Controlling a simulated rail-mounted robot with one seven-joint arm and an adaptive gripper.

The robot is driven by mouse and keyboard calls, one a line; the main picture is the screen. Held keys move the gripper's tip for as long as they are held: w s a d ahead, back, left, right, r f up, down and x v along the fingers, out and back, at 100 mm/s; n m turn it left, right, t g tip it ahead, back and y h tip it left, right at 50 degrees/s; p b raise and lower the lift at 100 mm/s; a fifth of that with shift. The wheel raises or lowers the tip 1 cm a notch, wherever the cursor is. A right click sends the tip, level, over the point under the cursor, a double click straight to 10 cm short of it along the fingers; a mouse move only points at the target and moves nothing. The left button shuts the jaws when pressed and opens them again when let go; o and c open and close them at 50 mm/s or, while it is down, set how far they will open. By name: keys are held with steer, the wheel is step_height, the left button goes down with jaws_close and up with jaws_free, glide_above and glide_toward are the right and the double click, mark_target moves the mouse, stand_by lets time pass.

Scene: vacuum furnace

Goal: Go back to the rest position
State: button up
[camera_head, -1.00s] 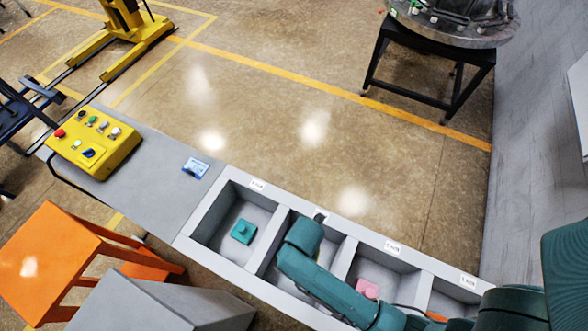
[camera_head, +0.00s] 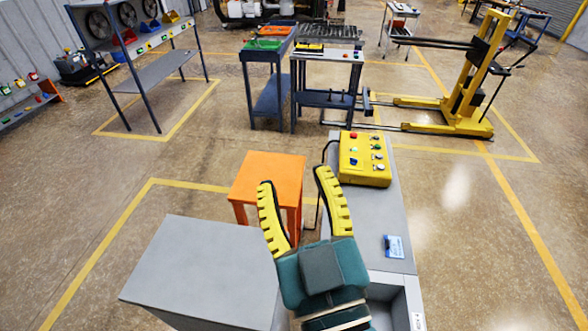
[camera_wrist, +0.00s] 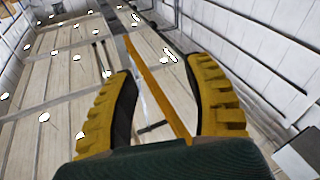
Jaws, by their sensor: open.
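My gripper (camera_head: 300,217) is open and empty in the head view. Its two yellow ribbed fingers point up and away in the picture, and the dark teal gripper body (camera_head: 322,272) is below them. The fingers show in front of the orange stool and the grey bench in this view, with no contact visible. In the wrist view my gripper (camera_wrist: 160,90) also shows open, with nothing between the fingers. Behind it there are only the ceiling, lamps and walls of the hall, so the wrist camera faces upward.
A yellow control box (camera_head: 364,160) with buttons sits on the grey bench (camera_head: 376,215), with a blue card (camera_head: 394,246) nearer. An orange stool (camera_head: 262,180) and a grey block (camera_head: 205,270) stand to the left. Work tables (camera_head: 325,98) and a yellow lifter (camera_head: 463,100) are farther back.

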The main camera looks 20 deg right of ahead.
step_height(320, 180, up, 24)
steer(key=s+a+m+t+p, duration=0.1)
steer(key=s+a+t+p, duration=0.1)
steer(key=p, duration=1.6)
steer(key=shift+s+a+r+m+y+p, duration=0.2)
steer(key=shift+r+m+y+p, duration=0.1)
steer(key=shift+m+p, duration=0.1)
